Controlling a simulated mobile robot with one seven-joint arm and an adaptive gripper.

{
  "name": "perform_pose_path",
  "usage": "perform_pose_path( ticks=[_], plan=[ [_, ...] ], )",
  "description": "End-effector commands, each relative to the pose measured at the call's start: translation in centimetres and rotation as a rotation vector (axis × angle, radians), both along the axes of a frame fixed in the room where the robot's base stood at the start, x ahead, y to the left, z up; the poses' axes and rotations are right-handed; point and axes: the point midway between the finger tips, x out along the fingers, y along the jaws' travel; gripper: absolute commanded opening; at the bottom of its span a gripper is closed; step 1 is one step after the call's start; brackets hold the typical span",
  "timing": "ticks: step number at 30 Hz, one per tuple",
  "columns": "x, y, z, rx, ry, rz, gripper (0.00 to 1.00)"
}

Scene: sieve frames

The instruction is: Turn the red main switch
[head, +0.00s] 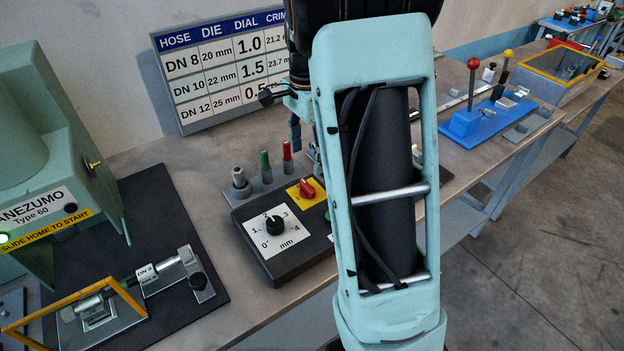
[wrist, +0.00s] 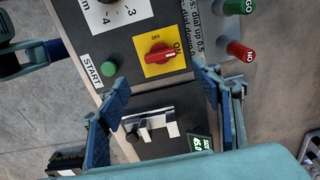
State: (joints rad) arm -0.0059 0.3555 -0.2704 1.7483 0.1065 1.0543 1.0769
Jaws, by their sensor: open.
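The red main switch (head: 307,189) sits on a yellow plate on the dark control box (head: 250,256). In the wrist view the red switch (wrist: 160,54) shows on its yellow plate, with OFF and ON labels. Its bar lies roughly across the picture, one end near the ON label. I cannot tell which end is the pointer. My gripper (wrist: 161,78) is open and empty, its blue-padded fingers apart, with the switch showing between and just beyond their tips. I cannot tell its height above the box.
A black dial (head: 274,225) and a green START button (wrist: 109,68) are on the same box. Green GO (wrist: 240,6) and red NO (wrist: 240,51) plugs stand beside it. A measuring device (wrist: 150,128) lies below. A chart (head: 220,65) leans at the wall.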

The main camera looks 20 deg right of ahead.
Motion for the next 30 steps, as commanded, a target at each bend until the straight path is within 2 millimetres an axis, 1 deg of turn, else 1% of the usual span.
perform_pose_path(
  ticks=[9, 15, 18, 21, 28, 29, 30],
  plan=[
    [-0.1, 0.0, -5.9, 0.001, 0.003, 0.0, 0.59],
    [0.0, 0.0, -8.7, 0.001, 0.001, -0.001, 0.59],
    [0.0, 0.0, -9.5, 0.0, -0.001, 0.0, 0.59],
    [0.0, 0.0, -9.8, 0.0, -0.001, 0.0, 0.59],
    [0.0, 0.0, -9.8, 0.0, -0.002, 0.0, 0.59],
    [0.0, 0.0, -9.8, 0.0, -0.002, 0.0, 0.57],
    [0.0, 0.0, -9.8, 0.0, -0.002, 0.0, 0.53]
  ],
)
